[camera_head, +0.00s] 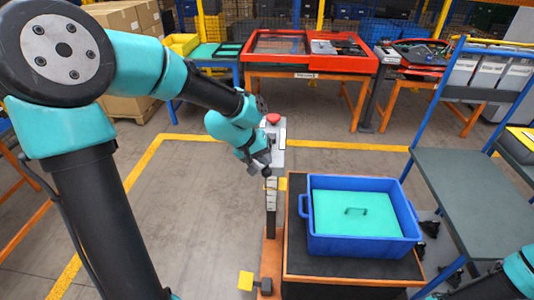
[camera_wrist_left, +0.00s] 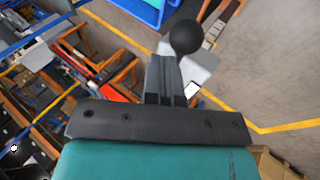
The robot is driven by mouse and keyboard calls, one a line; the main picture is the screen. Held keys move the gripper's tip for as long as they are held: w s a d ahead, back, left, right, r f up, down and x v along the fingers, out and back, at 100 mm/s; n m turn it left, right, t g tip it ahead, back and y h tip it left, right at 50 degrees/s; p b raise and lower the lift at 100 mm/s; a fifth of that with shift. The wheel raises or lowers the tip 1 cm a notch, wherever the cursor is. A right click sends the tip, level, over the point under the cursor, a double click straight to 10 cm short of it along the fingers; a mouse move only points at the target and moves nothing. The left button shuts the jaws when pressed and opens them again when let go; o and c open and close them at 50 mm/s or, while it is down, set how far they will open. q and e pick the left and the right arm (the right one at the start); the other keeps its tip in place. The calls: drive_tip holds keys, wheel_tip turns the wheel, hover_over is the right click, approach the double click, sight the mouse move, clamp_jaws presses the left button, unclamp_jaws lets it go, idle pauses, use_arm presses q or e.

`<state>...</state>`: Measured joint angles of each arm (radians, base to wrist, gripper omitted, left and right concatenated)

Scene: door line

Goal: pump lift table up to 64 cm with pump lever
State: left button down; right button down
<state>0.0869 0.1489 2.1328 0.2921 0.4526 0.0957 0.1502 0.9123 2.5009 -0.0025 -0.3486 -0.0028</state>
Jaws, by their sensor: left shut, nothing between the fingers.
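The lift table (camera_head: 292,265) has a dark top with an orange rim, at the lower right of centre in the head view. The pump lever's black ball knob (camera_wrist_left: 186,36) is beside my left fingertips in the left wrist view. My left gripper (camera_head: 262,166) is shut and empty; whether it touches the knob I cannot tell. My right gripper is out of view.
A grey pillar with a red button (camera_head: 273,119) stands behind my left gripper. A yellow block (camera_head: 246,281) sits low by the post. A grey cart (camera_head: 465,190) is at right. Orange benches line the back. The floor left of the table is clear.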

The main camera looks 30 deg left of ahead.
use_arm(q)
drive_tip(key=shift+s+d+f, duration=0.1)
drive_tip(key=shift+s+f, duration=0.2)
drive_tip(key=shift+f, duration=0.4)
idle(1.0)
idle(0.5)
wheel_tip(320, 180, up, 7)
drive_tip(key=w+a, duration=0.1)
drive_tip(key=w, duration=0.1)
drive_tip(key=shift+w, duration=0.15)
idle(1.0)
drive_tip(key=r, duration=0.1)
drive_tip(key=w+r, duration=0.1)
drive_tip(key=r, duration=0.2)
drive_tip(key=shift+w+a+r, duration=0.25)
drive_tip(key=shift+w+a, duration=0.05)
drive_tip(key=shift+a, duration=0.1)
idle(0.3)
drive_tip(key=shift+f, duration=0.1)
idle(0.6)
